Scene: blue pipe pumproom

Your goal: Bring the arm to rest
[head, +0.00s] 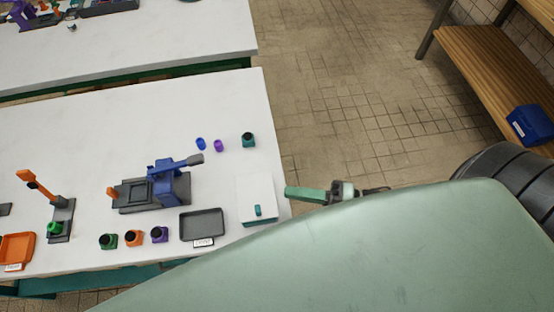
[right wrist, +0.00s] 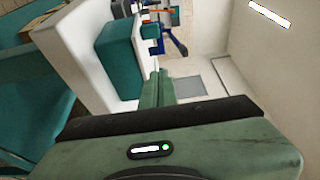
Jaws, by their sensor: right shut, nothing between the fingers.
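My right gripper (head: 290,193) shows in the head view just off the right edge of the white table (head: 100,168), beside a white box (head: 258,190) at the table's edge. Its green fingers are shut with nothing between them. In the right wrist view the shut fingers (right wrist: 158,75) point away from the camera, with a teal block (right wrist: 152,31) beyond their tips. My large pale green arm link fills the lower right of the head view and hides what lies under it. My left gripper is not in view.
The table holds a blue press-like device (head: 170,185), a grey tray (head: 203,225), an orange tray (head: 17,248) and several small coloured parts. A second white table (head: 150,40) stands behind. Tiled floor (head: 350,90) is clear to the right, up to a wooden bench (head: 490,65) with a blue bin (head: 530,125).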

